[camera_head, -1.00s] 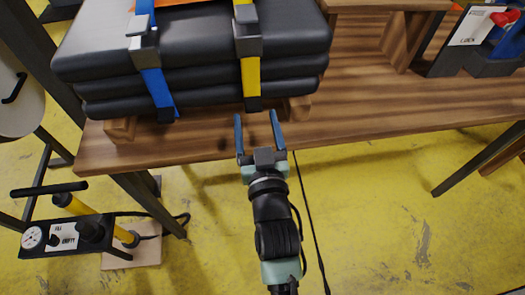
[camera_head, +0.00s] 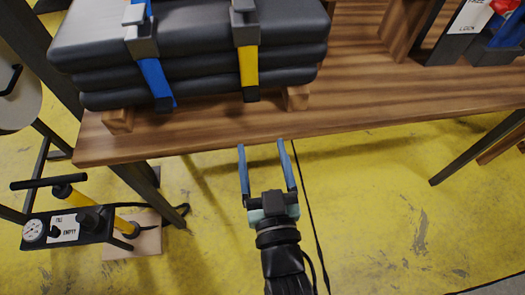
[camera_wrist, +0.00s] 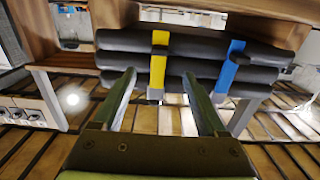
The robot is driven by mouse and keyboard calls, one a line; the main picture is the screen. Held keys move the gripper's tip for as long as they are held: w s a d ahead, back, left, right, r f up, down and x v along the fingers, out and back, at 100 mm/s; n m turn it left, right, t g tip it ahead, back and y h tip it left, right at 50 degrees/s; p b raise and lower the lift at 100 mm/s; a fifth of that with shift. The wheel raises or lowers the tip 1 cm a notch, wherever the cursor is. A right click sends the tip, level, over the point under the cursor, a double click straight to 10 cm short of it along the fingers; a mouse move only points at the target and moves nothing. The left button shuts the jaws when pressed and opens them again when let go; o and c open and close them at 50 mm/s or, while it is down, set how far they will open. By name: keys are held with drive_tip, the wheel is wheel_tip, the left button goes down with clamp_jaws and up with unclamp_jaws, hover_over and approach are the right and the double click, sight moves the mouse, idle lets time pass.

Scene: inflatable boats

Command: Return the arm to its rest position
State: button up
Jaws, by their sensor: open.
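My gripper (camera_head: 266,172) is open and empty in the head view. Its two blue-grey fingers point at the front edge of the wooden table and are apart from it, over the yellow floor. In the wrist view my gripper (camera_wrist: 162,95) shows its two fingers spread wide, with nothing between them but the background. Beyond the fingertips is a stack of dark folded boats (camera_head: 200,72), strapped with a blue strap (camera_head: 157,84) and a yellow strap (camera_head: 248,68). The stack also shows in the wrist view (camera_wrist: 195,68).
The wooden table (camera_head: 370,105) spans the view, with its legs below. A hand pump (camera_head: 85,222) with a gauge stands at the lower left.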

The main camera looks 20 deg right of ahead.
drive_tip(key=w+a+r+n+t+y, duration=0.1)
drive_tip(key=w+a+r+t, duration=0.15)
drive_tip(key=r, duration=0.65)
drive_tip(key=w+a+r+t+y, duration=0.1)
drive_tip(key=w+a+r, duration=0.15)
drive_tip(key=r, duration=0.75)
drive_tip(key=w+a+r+n+t+y, duration=0.1)
drive_tip(key=w+a+r+t, duration=0.15)
drive_tip(key=r, duration=0.65)
drive_tip(key=s+a+r+t+p, duration=0.1)
drive_tip(key=r+p, duration=0.4)
drive_tip(key=r, duration=0.7)
drive_tip(key=s+a+r+t+y+p, duration=0.1)
drive_tip(key=r+p, duration=0.4)
drive_tip(key=r, duration=0.7)
drive_tip(key=s+a+r+n+t+y+p, duration=0.1)
drive_tip(key=s+a+r+t+p, duration=0.1)
drive_tip(key=r, duration=1)
drive_tip(key=s+a+p, duration=0.1)
drive_tip(key=s+p, duration=0.1)
drive_tip(key=p, duration=0.1)
drive_tip(key=shift+s, duration=0.4)
